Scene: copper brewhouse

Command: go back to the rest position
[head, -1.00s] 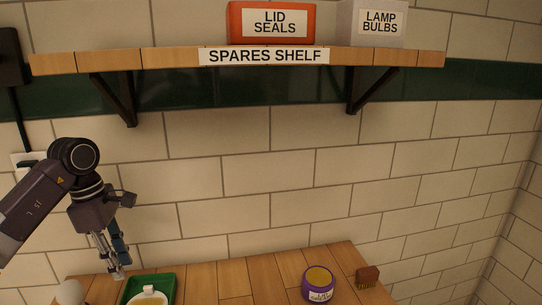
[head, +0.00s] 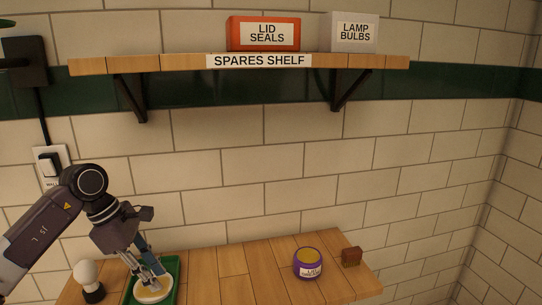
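My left gripper (head: 150,276) points down at the lower left of the head view, with its fingers over the green tray (head: 170,283). A white dish with a yellowish inside (head: 154,292) is in the tray, just below the fingertips. I cannot tell whether the fingers touch the dish, or whether they are open or shut; they are small and overlap the dish and tray. My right gripper is not in view.
A white bulb on a dark base (head: 88,277) stands left of the tray. A purple tin (head: 308,264) and a brown brush (head: 351,257) are at the right of the wooden bench (head: 232,262). The spares shelf (head: 185,61) holds an orange box (head: 263,34) and a white box (head: 355,32).

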